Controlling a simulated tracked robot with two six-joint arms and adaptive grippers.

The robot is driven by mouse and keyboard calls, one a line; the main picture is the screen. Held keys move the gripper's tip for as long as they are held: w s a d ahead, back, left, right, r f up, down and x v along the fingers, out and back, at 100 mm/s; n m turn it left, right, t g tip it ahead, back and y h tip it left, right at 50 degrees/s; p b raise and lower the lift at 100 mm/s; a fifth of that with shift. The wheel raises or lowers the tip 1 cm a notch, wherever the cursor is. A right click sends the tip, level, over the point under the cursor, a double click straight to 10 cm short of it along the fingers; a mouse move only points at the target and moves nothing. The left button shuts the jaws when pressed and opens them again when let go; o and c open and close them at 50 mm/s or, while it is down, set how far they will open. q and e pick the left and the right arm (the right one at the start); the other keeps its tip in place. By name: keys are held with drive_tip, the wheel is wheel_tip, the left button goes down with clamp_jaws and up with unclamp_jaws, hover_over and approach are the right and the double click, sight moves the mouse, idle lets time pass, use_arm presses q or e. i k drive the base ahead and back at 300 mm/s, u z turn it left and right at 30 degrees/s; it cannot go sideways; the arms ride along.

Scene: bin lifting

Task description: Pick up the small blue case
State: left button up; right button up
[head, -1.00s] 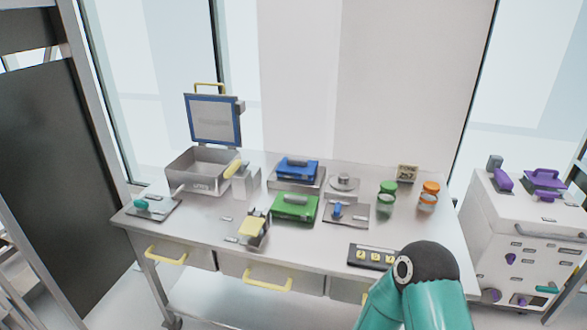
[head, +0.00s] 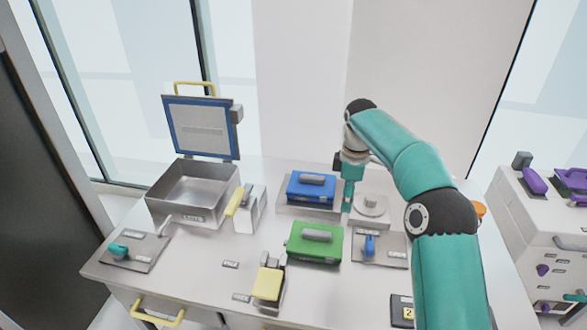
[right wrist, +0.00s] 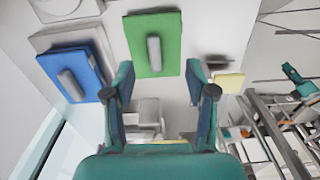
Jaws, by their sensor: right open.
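The small blue case (head: 311,188), with a grey handle on top, sits on a metal stand at the back middle of the table. It also shows at the left of the right wrist view (right wrist: 74,76). My right gripper (head: 348,200) is over the table just right of the blue case, and apart from it as far as I can see. In the right wrist view my right gripper (right wrist: 160,88) is open, with nothing between its fingers. My left gripper is in neither view.
A green case (head: 315,243) lies in front of the blue one. An open metal bin (head: 193,212) with a raised lid (head: 202,127) stands left. A round knob (head: 371,205) and a blue switch (head: 370,246) are at the right. A yellow-topped block (head: 267,284) stands in front.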

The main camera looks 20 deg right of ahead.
sight(317, 188)
drive_tip(key=z, duration=0.05)
drive_tip(key=i, duration=0.9)
